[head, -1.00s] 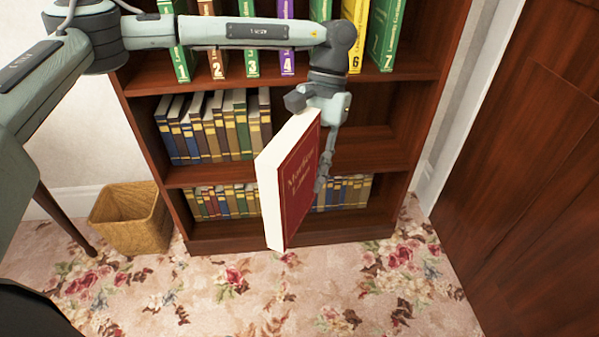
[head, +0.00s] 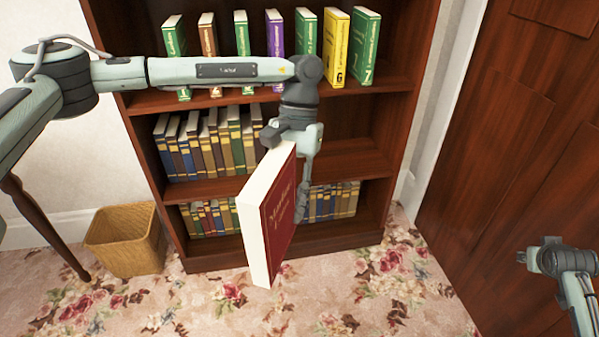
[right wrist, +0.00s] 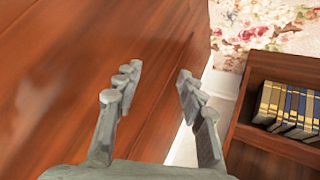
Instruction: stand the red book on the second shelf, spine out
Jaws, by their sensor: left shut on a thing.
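The red book (head: 281,220) hangs from my left gripper (head: 303,192) in the head view, in front of the bookcase (head: 400,130). Its red, lettered cover faces right, and its pale page edges face left toward me. It tilts, and its spine cannot be made out. My left gripper is shut on the book's far edge, with one finger showing beside the cover. The middle shelf (head: 345,165) has a row of books on its left and bare board on its right. My right gripper (head: 548,256) is apart at far right; the right wrist view shows it open and empty (right wrist: 157,90).
Several numbered volumes (head: 307,40) stand on the shelf above. More books (head: 333,203) fill the bottom shelf, partly hidden by the red book. A wicker basket (head: 125,240) stands left of the bookcase. A wooden door (head: 500,140) is at right. Flowered carpet (head: 200,300) is clear in front.

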